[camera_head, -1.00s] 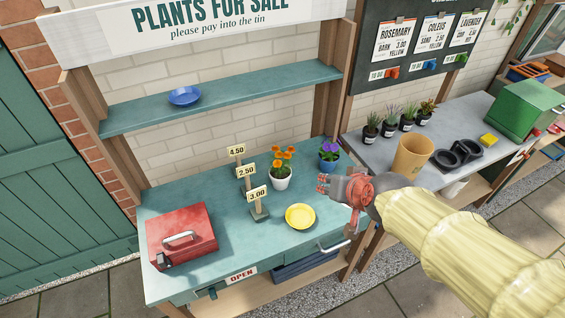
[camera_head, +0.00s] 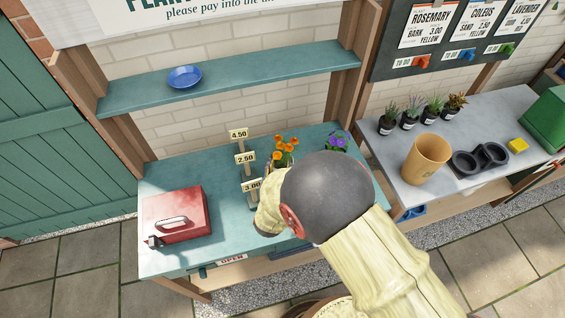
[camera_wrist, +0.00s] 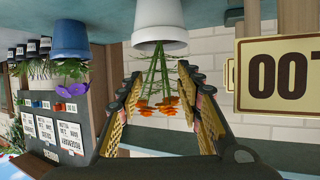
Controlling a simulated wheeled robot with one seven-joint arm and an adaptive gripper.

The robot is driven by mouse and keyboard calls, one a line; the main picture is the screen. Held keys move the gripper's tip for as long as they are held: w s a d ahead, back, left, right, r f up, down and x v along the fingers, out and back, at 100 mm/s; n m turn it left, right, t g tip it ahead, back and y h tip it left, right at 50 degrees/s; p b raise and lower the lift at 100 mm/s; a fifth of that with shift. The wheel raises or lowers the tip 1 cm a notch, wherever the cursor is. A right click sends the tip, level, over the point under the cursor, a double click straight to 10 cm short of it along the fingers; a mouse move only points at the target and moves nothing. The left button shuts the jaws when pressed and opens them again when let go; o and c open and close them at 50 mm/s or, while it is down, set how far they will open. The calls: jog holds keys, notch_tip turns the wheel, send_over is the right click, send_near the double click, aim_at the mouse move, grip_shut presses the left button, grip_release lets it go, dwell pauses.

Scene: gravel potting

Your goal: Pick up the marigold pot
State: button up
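The marigold pot is a white pot (camera_wrist: 160,22) with orange flowers. In the wrist view it appears upside down, straight ahead at the top middle. Its orange blooms (camera_wrist: 163,106) and green stems show between my gripper's (camera_wrist: 159,82) two spread fingers. The fingers are open, with a clear gap to each side of the stems. They do not visibly touch the pot. In the head view the marigold blooms (camera_head: 284,150) show above my arm, which hides the white pot and my fingers.
The price sign (camera_wrist: 282,75) stands close on the right in the wrist view. A blue pot with purple flowers (camera_head: 337,142) stands right of the marigold. A red cash tin (camera_head: 174,216) sits on the table's left. A blue saucer (camera_head: 185,77) lies on the shelf above.

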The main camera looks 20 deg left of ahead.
aim_at(281, 155)
jog(key=x, duration=0.6)
jog(key=shift+w+a+r, duration=0.1)
jog(key=shift+w+r, duration=0.05)
jog(key=shift+r, duration=0.25)
jog(key=shift+c, duration=1.2)
grip_shut()
jog(key=shift+r, duration=0.1)
